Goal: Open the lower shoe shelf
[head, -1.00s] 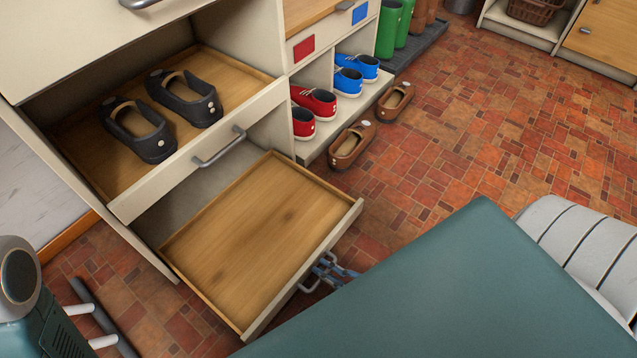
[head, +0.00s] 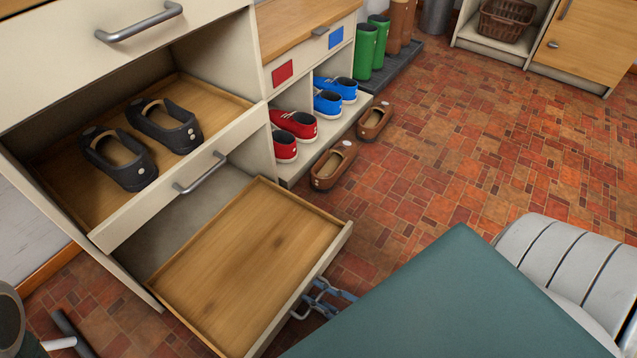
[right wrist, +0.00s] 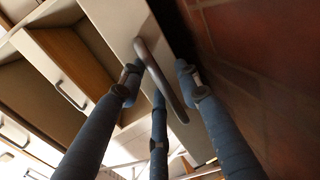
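The lower shoe shelf (head: 240,265) is a wooden-bottomed drawer with a cream front. It stands pulled out from the cabinet and is empty. Its grey bar handle (head: 302,308) is on the outer face and also shows in the right wrist view (right wrist: 162,80). My right gripper (head: 328,297) is at this handle, partly hidden by my teal arm. In the right wrist view its blue fingers (right wrist: 158,88) are spread apart on both sides of the handle, not closed tightly on it. My left gripper is not in view.
Above is another open shelf (head: 165,205) with dark shoes (head: 140,140). To the right are red shoes (head: 300,124), blue shoes (head: 328,102), brown shoes (head: 333,165) on the floor, and green boots (head: 367,45). The tiled floor (head: 480,160) on the right is clear.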

